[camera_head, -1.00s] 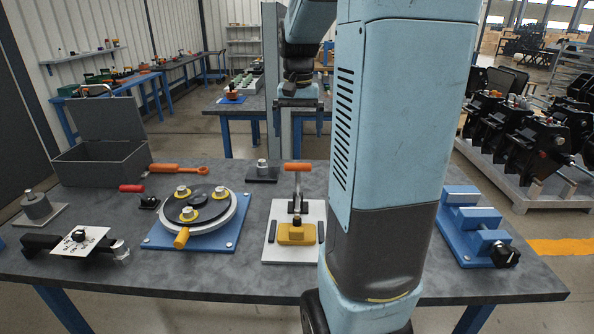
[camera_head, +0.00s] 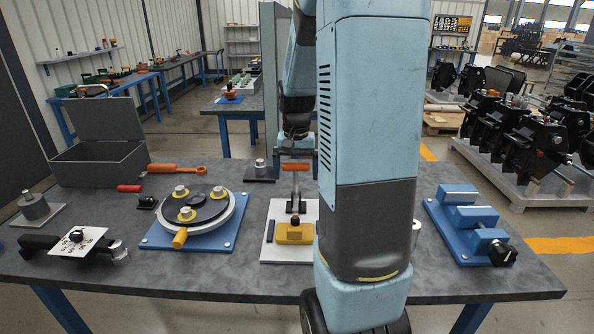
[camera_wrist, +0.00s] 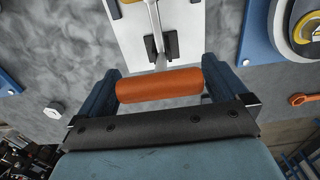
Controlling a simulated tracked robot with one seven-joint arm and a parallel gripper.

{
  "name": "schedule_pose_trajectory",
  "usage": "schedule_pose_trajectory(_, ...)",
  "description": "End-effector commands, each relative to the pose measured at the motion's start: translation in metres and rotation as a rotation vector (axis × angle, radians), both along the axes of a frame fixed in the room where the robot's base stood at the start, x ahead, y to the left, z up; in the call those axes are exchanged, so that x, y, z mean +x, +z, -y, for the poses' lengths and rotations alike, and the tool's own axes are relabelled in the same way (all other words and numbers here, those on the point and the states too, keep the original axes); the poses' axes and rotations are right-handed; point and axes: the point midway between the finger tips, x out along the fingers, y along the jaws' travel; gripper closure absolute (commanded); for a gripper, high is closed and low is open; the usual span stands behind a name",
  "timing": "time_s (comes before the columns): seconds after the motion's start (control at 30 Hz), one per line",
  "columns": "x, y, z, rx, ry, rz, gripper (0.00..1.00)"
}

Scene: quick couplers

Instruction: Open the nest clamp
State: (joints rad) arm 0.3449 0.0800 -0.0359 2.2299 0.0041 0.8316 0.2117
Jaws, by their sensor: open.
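The nest clamp has a white base plate (camera_head: 270,246), an upright metal lever with an orange handle (camera_head: 295,166), and a yellow block (camera_head: 294,233) at the front. My arm hides part of the plate's right side. My gripper (camera_head: 294,150) is open just above or at the orange handle. In the wrist view, the orange handle (camera_wrist: 160,84) lies crosswise between the two dark fingers of my gripper (camera_wrist: 160,78), spanning most of the gap. I cannot tell whether they touch it. The lever runs from the handle to a black bracket on the white plate (camera_wrist: 190,20).
A round fixture on a blue plate (camera_head: 163,240) stands left of the clamp. A blue stepped block (camera_head: 468,220) is at the right. A grey open case (camera_head: 100,165), an orange wrench (camera_head: 178,169) and a small dark block (camera_head: 260,173) lie behind.

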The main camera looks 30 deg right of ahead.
Motion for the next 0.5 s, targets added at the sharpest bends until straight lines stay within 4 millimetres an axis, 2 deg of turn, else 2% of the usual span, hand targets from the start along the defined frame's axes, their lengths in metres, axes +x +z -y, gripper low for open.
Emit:
schedule_pose_trajectory(0.23,0.0000,-0.0004,-0.0002,0.000,0.000,0.000,0.01)
schedule_pose_trajectory(0.5,0.0001,-0.0002,-0.0003,0.000,0.001,0.000,0.27)
